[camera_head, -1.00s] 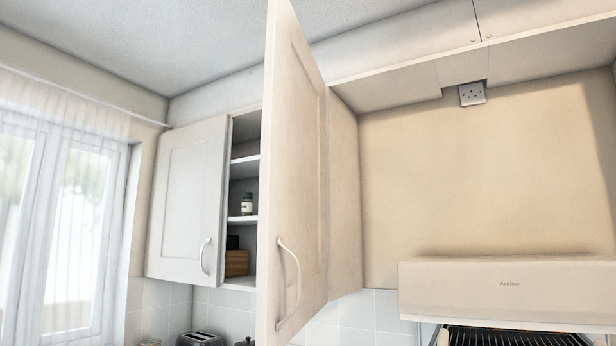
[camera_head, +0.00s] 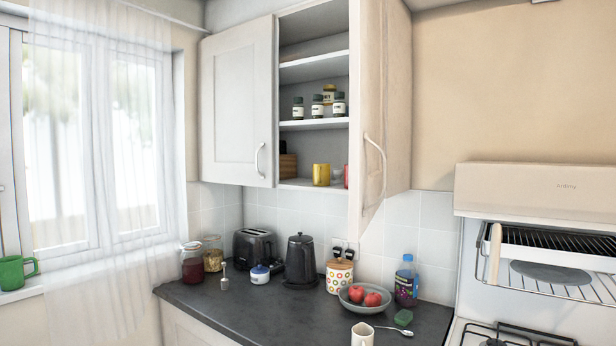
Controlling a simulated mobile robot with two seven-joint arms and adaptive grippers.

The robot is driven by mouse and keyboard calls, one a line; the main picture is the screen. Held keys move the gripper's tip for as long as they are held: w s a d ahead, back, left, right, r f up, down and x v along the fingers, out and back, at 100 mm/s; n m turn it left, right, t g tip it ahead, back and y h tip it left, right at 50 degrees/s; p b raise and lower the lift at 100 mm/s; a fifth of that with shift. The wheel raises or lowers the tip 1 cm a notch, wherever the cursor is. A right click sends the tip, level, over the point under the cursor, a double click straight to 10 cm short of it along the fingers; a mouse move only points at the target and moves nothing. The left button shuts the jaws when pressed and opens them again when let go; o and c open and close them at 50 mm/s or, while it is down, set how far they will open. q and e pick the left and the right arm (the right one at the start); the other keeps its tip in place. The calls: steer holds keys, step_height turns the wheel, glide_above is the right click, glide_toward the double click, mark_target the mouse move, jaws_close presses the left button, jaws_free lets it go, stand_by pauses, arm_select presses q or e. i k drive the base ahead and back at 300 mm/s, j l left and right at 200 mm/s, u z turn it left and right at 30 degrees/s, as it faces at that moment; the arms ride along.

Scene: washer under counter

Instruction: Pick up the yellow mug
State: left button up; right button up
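The yellow mug (camera_head: 321,174) stands on the bottom shelf of the open wall cupboard (camera_head: 314,71), in the head view. A red item (camera_head: 346,176) and a pale item stand just right of it, partly hidden by the open right door. The cupboard's left door (camera_head: 238,103) is shut and its right door (camera_head: 382,110) stands open toward me. Neither of my grippers shows in this view.
The dark counter (camera_head: 240,312) below holds a toaster (camera_head: 254,247), a black kettle (camera_head: 301,261), jars, a fruit bowl (camera_head: 364,298), a bottle (camera_head: 406,281) and a white mug (camera_head: 362,335). A stove with a grill stands at right. A green mug (camera_head: 16,272) sits on the windowsill.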

mark_target(321, 172)
steer(key=j, duration=0.25)
steer(key=z, duration=0.25)
steer(key=j+z, duration=0.25)
steer(key=z, duration=0.15)
steer(key=j+z, duration=0.5)
steer(key=z, duration=0.25)
steer(key=j+z, duration=0.2)
steer(key=j, duration=0.3)
steer(key=k+j+z, duration=0.25)
steer(key=j, duration=0.6)
steer(key=k+j+z, duration=0.1)
steer(key=j, duration=0.25)
steer(key=k+j, duration=0.1)
steer(key=j, duration=0.25)
